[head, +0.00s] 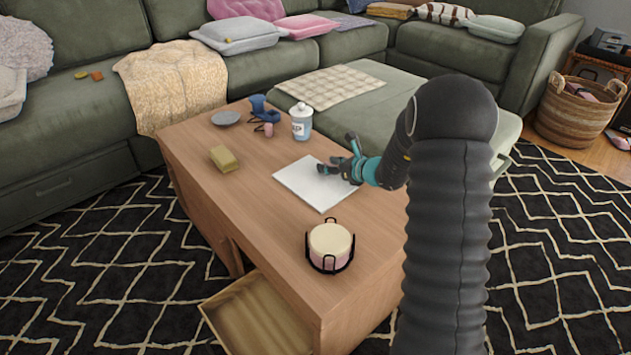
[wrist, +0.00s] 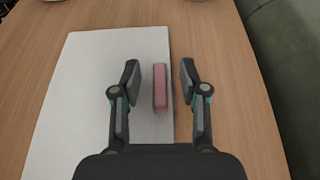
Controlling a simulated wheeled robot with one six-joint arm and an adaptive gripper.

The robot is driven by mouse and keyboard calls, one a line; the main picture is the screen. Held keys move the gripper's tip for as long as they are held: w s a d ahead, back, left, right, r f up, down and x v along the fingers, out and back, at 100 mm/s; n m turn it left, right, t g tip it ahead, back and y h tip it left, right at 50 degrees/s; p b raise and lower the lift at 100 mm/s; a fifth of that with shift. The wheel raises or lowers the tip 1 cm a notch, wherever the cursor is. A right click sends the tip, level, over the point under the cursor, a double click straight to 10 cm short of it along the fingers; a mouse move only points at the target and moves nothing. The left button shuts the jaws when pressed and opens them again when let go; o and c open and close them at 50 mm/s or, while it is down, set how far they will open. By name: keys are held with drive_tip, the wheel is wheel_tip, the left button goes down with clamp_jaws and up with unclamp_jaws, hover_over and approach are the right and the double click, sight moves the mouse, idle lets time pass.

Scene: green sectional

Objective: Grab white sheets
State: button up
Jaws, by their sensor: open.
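The white sheets (head: 307,187) lie flat as a thin stack on the wooden coffee table. In the wrist view they (wrist: 75,100) fill the left and middle, with their right edge running below my gripper. My gripper (head: 338,153) is over the back right part of the sheets in the head view. Its two fingers (wrist: 158,72) are apart in the wrist view. A small pink block (wrist: 160,88) shows between the fingers, along the sheets' right edge, with a visible gap to each finger. I cannot tell whether it rests on the sheets.
The coffee table (head: 260,215) also holds a white bottle (head: 301,122), a yellow block (head: 224,158), a grey dish (head: 226,117), blue items and a candle in a black holder (head: 330,247). An open drawer (head: 255,315) juts out in front. A green ottoman (head: 420,100) stands behind.

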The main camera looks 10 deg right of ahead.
drive_tip(key=shift+c, duration=0.3)
clamp_jaws()
drive_tip(key=shift+r, duration=0.1)
